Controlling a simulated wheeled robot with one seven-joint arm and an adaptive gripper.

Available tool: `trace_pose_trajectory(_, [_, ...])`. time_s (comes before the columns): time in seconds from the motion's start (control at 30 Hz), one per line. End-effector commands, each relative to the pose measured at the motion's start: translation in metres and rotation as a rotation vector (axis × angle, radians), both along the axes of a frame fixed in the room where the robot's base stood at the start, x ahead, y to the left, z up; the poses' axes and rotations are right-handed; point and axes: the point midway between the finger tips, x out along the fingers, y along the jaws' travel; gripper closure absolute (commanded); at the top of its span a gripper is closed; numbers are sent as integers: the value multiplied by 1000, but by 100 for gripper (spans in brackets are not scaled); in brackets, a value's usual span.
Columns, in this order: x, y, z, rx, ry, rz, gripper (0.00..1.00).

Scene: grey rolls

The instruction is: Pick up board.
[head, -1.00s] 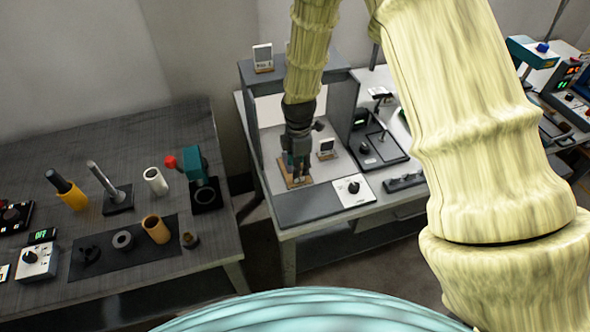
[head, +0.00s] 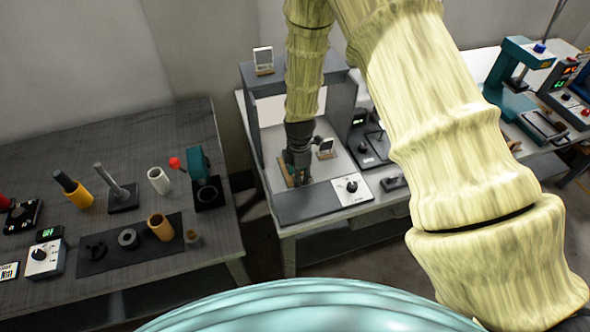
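A tan board (head: 286,171) lies inside the grey open-fronted frame on the middle bench, partly hidden by my gripper. My gripper (head: 298,182) points down with its fingertips at the board's right side. The fingers are small and dark here, so whether they touch or grip the board cannot be told. A small stand with a pale panel (head: 325,148) sits just right of the gripper. A similar one (head: 263,60) stands on top of the frame.
The grey frame (head: 341,105) has posts and a top around my gripper. A white box with a black knob (head: 351,189) sits at the bench front, right of a dark plate (head: 300,206). The left table (head: 150,135) holds several tools. A gap separates the benches.

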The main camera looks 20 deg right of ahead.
Motion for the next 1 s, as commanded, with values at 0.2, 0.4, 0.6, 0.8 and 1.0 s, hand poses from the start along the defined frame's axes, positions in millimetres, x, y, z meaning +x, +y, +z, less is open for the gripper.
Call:
trace_pose_trajectory(0.2, [0, 0, 0, 0, 0, 0, 79])
trace_pose_trajectory(0.4, [0, 0, 0, 0, 0, 0, 100])
trace_pose_trajectory(0.6, [0, 0, 1, 0, 0, 0, 100])
trace_pose_trajectory(0.8, [1, 0, 5, 0, -2, -1, 100])
trace_pose_trajectory(1.0, [1, 0, 23, 0, -3, 1, 100])
